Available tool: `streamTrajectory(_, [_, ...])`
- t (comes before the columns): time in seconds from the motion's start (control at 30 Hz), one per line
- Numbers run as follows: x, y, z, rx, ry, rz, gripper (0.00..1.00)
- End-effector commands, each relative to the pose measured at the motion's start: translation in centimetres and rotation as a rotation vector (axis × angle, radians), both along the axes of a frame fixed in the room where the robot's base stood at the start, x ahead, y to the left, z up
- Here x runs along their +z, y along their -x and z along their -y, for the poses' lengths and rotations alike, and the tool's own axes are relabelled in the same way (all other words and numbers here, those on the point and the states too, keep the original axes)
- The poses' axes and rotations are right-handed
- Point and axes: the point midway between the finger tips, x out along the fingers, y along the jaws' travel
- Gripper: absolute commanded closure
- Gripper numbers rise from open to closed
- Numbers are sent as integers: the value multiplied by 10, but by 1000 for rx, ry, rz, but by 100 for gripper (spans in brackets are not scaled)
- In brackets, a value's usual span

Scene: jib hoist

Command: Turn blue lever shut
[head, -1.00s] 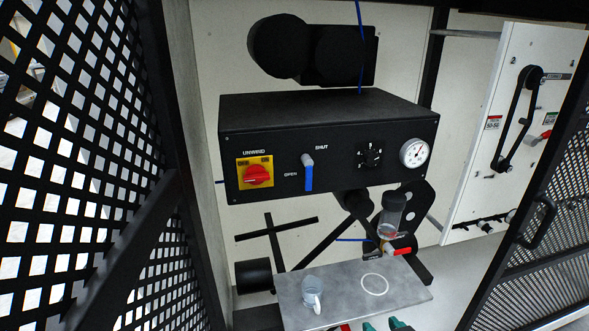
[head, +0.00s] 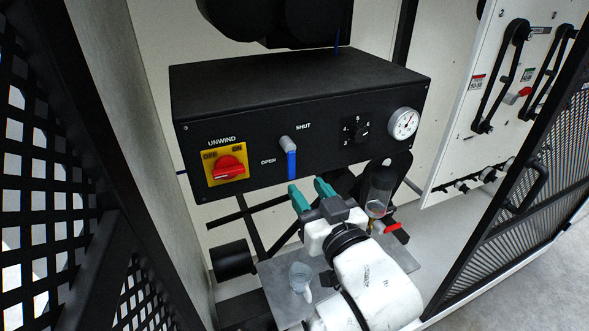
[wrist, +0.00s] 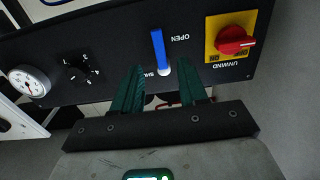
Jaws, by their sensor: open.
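The blue lever (head: 291,163) is on the front of the black control box (head: 235,104). Its grey-white pivot end is on top and the blue handle hangs straight down. OPEN is printed to its left and SHUT above right. My gripper (head: 309,187) is below and in front of the box, with its green fingers spread and empty, pointing up toward the lever. In the wrist view, which is upside down, the lever (wrist: 158,46) appears between and beyond the open fingers (wrist: 163,82); I see no contact.
A red UNWIND switch (head: 228,167) on a yellow plate is left of the lever. A black dial (head: 357,130) and a gauge (head: 403,123) are to the right. Below are a grey shelf (head: 277,272) with a clear mug (head: 301,277) and a red-handled valve (head: 392,228). Mesh panels flank both sides.

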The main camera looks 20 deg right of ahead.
Motion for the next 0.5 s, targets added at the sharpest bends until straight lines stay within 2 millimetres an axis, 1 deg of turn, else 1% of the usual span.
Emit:
streamTrajectory(0.03, [2,-10,1,-1,1,0,57])
streamTrajectory(0.2, [1,-40,1,-1,-1,0,57])
streamTrajectory(0.33, [1,-55,1,-1,-1,-1,57])
streamTrajectory(0.5, [0,-65,1,-1,-1,-1,57])
